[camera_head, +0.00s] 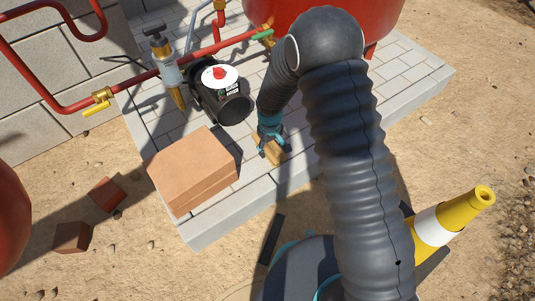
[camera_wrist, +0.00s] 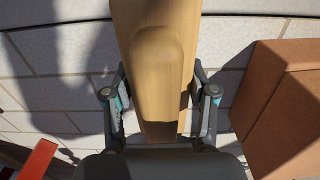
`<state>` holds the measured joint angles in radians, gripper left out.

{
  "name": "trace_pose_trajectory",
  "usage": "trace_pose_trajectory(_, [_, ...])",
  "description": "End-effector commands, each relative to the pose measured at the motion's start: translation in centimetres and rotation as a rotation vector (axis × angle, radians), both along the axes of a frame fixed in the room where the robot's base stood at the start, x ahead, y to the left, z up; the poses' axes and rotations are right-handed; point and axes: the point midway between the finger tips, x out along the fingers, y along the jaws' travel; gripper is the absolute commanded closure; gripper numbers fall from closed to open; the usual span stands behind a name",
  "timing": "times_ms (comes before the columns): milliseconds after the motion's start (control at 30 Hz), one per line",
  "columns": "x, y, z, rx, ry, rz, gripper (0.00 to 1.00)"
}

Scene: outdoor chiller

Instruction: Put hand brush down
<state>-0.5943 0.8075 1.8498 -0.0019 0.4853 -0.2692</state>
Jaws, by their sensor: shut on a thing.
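The hand brush (camera_wrist: 157,50) has a pale wooden body with a raised rounded handle. In the wrist view it runs from the top edge down between the fingers of my gripper (camera_wrist: 158,100), which is shut on it. In the head view my gripper (camera_head: 268,138) points down over the paved slab near its front edge, with part of the brush (camera_head: 272,152) showing below the fingers. No bristles show. I cannot tell whether the brush touches the paving.
A stack of tan slabs (camera_head: 195,165) stands close by on the left. A black pump (camera_head: 225,100), red pipes (camera_head: 65,105) and a red tank (camera_head: 330,15) stand behind. A yellow cone (camera_head: 455,220) is at the right. Bare paving (camera_head: 340,170) lies right of the gripper.

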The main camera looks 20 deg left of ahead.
Motion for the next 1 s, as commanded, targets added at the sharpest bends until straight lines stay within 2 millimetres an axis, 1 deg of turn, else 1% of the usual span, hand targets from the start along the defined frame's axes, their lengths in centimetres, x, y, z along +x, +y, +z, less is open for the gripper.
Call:
trace_pose_trajectory(100, [0.1, 0.7, -0.4, 0.000, 0.000, 0.001, 0.71])
trace_pose_trajectory(233, [0.1, 0.7, -1.2, -0.001, 0.001, -0.001, 0.71])
trace_pose_trajectory(400, [0.1, 0.6, -3.6, -0.001, 0.002, -0.001, 0.71])
trace_pose_trajectory(467, [0.1, 0.6, -4.3, -0.001, 0.001, -0.001, 0.71])
trace_pose_trajectory(733, [0.1, 0.7, -4.4, 0.001, -0.001, -0.001, 0.71])
trace_pose_trajectory(867, [0.1, 0.7, -4.8, 0.001, -0.001, -0.001, 0.71])
trace_pose_trajectory(900, [0.1, 0.6, -4.8, 0.000, 0.000, -0.001, 0.38])
trace_pose_trajectory(967, [0.1, 0.6, -4.7, 0.000, 0.000, -0.001, 0.23])
trace_pose_trajectory(1000, [0.1, 0.6, -4.7, 0.000, 0.000, -0.001, 0.18])
